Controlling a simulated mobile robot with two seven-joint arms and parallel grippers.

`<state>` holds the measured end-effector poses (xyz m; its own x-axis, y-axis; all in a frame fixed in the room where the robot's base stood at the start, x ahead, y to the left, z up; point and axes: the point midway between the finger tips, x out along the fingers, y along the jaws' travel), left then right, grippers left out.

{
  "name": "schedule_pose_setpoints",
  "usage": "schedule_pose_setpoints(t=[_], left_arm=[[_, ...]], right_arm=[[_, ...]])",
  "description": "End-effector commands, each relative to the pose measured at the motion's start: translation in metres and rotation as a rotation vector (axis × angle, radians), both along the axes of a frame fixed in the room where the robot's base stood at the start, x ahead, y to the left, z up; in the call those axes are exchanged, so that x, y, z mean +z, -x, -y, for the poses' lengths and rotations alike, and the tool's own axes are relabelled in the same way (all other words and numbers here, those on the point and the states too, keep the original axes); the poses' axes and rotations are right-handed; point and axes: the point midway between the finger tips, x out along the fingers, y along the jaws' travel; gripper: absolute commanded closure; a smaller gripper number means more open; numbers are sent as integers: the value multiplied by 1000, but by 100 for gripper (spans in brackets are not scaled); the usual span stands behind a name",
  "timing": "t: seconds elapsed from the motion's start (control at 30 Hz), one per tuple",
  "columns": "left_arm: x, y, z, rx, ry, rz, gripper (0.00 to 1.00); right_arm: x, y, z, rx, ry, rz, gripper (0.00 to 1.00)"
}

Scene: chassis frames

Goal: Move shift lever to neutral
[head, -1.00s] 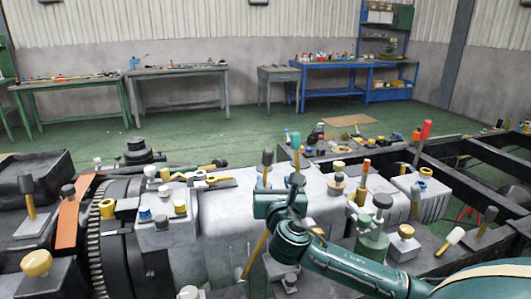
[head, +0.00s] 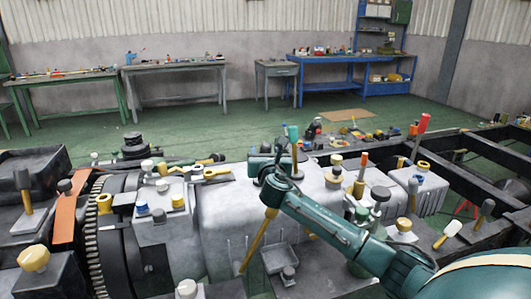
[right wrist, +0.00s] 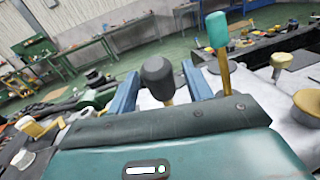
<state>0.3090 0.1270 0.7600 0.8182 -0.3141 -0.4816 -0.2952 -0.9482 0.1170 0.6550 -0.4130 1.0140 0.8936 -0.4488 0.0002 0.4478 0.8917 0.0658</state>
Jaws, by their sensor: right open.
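A lever with a dark grey rounded knob (right wrist: 157,75) on a yellow shaft stands between the two blue fingers of my right gripper in the right wrist view. The fingers are apart, with gaps either side of the knob. A second lever with a teal knob (right wrist: 217,31) on a yellow shaft stands just outside the right finger; it also shows in the head view (head: 293,132). My right gripper (head: 268,158) is above the grey gearbox housing (head: 225,215). In the head view it largely hides the dark-knobbed lever. My left gripper is not in view.
Another dark-handled lever (head: 22,182) stands at far left beside an orange bracket (head: 70,210). Several knobs, caps and tools crowd the housing. A red-handled tool (head: 422,124) rises at right near the black chassis rails (head: 480,160). Workbenches stand far behind; the floor between is mostly clear.

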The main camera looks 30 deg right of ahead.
Motion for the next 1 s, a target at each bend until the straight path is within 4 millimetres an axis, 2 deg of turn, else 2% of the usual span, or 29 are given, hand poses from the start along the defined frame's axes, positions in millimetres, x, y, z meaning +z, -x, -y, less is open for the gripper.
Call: schedule_pose_setpoints(t=[0.33,0.9,1.0], left_arm=[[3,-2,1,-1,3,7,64],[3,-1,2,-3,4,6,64],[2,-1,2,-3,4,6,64]], right_arm=[[0,-2,1,0,0,-1,51],[0,-2,1,0,0,-1,98],[0,-2,1,0,0,-1,100]])
